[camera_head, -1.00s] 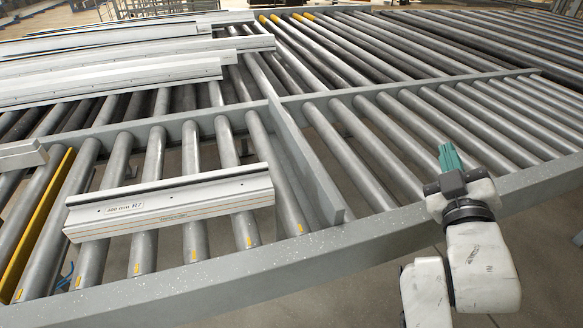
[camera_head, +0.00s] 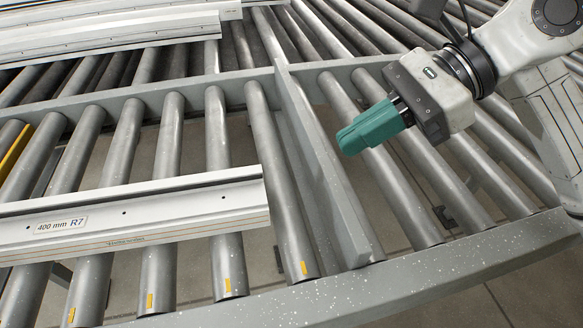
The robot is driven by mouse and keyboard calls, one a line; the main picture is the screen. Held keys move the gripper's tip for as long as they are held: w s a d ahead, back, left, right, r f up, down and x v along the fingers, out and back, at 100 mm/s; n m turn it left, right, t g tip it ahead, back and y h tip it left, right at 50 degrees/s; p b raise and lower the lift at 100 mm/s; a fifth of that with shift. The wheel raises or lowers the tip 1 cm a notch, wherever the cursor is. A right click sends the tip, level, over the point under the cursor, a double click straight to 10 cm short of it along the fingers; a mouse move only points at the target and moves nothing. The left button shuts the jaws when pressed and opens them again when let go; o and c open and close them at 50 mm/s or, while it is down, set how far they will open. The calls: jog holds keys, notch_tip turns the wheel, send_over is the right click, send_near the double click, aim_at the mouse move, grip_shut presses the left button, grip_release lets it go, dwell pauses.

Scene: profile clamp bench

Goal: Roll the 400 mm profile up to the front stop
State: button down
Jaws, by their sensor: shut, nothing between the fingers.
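The profile (camera_head: 150,212), a pale bar labelled "400 mm R7", lies across several grey rollers at the left; its left end is cut off by the picture edge. Its right end is apart from a grey upright divider plate (camera_head: 325,175). A grey front rail (camera_head: 340,298) runs along the rollers' near ends, with a gap of bare roller between it and the profile. I cannot tell which part is the front stop. My gripper (camera_head: 350,139), with teal fingers, is shut and empty. It is above the rollers right of the divider, apart from the profile.
More long pale profiles (camera_head: 110,38) lie on the rollers at the back left. A cross rail (camera_head: 190,88) separates the rear rollers from the front ones. A yellow strip (camera_head: 14,152) shows at the left edge. Yellow marks (camera_head: 228,285) sit on roller ends.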

jog(key=shift+s+a+f+h+p, duration=0.4)
jog(key=shift+a+f+p, duration=0.2)
jog(key=shift+a+f, duration=0.85)
jog(key=shift+s+a+f+h+p, duration=0.35)
jog(key=shift+a+f+p, duration=0.3)
jog(key=shift+a+f, duration=0.8)
jog(key=shift+s+a+f+h+p, duration=0.25)
jog(key=shift+s+a+f+p, duration=0.3)
jog(key=shift+a+f, duration=0.9)
jog(key=shift+w+d+f, duration=0.1)
jog(key=shift+d+f, duration=0.1)
